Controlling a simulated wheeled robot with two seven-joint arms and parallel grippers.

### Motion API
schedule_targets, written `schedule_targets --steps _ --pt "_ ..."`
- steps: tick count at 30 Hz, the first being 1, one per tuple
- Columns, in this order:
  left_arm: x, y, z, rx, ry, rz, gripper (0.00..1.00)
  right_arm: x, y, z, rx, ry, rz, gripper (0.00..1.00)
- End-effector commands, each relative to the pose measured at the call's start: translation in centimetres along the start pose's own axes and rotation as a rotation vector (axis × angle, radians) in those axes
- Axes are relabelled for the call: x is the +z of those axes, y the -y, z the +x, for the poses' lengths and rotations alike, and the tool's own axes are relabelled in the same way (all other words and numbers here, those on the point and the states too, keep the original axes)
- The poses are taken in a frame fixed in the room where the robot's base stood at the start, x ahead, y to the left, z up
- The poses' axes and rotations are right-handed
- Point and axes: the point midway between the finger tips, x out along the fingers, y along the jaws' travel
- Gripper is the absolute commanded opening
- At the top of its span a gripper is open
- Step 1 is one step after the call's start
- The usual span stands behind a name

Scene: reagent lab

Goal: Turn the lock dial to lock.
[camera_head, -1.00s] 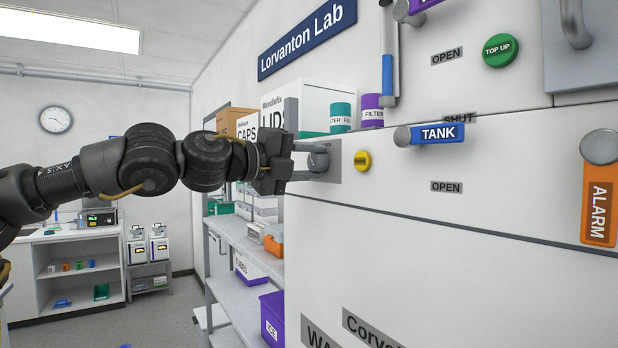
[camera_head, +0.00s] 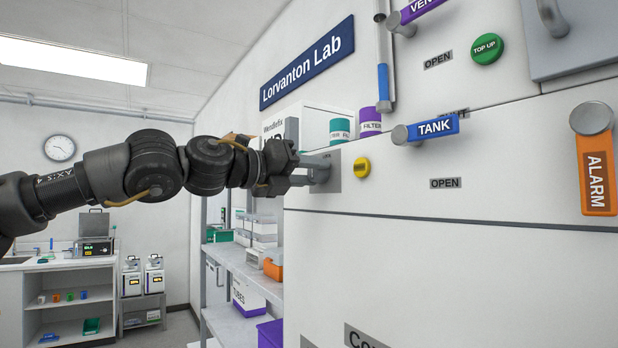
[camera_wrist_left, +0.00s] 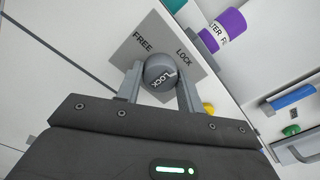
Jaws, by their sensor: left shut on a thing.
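The wrist view is tilted. In the head view the dial (camera_head: 319,172) sits at the left end of the white panel, partly hidden by the fingers of my left gripper (camera_head: 312,170). I cannot tell exactly where the dial's mark points. My right gripper is not in view.
Right of the dial are a yellow button (camera_head: 362,167), a blue TANK lever (camera_head: 432,128) and an orange ALARM lever (camera_head: 597,165). Purple (camera_head: 370,121) and teal (camera_head: 340,130) filter cylinders stand above the panel edge. Shelving (camera_head: 235,262) stands to the left, below my arm.

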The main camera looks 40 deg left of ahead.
Motion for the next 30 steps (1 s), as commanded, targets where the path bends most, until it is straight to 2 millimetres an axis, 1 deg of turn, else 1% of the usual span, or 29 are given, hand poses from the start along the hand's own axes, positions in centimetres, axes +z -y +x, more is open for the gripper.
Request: schedule_targets --steps 15,16,20,28,30 --pt "0.04 0.01 -0.01 0.0 0.001 0.017 0.15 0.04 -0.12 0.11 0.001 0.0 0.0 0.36" --pt "0.04 0.01 -0.01 0.0 0.001 0.017 0.41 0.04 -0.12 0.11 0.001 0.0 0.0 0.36" --pt "0.03 0.0 -0.01 0.0 0.001 0.016 0.58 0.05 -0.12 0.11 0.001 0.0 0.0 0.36" --pt "0.01 0.0 -0.04 0.0 0.001 0.015 0.59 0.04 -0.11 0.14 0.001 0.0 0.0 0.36" --pt "-0.03 -0.03 -0.32 0.0 0.002 0.015 0.59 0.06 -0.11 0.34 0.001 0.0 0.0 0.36"
